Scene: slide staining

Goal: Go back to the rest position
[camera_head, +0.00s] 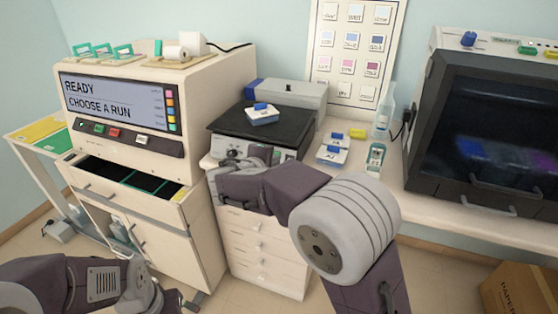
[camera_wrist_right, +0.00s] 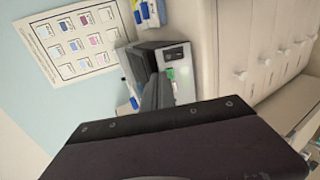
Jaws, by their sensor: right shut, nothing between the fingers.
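My right arm reaches in from the lower right in the head view. Its gripper (camera_head: 262,154) is small, dark and partly hidden by the wrist, in front of the black-topped device (camera_head: 238,140). In the right wrist view the dark fingers (camera_wrist_right: 152,92) are together, with nothing seen between them. My left arm shows at the lower left of the head view, low in front of the cabinet.
A staining machine (camera_head: 120,130) with an open drawer (camera_head: 130,180) stands at left. A small blue-and-white box (camera_head: 262,115) sits on the black top. A bottle (camera_head: 383,115) and small containers stand on the counter. A dark-fronted cabinet (camera_head: 480,130) is at right, a carton (camera_head: 520,290) on the floor.

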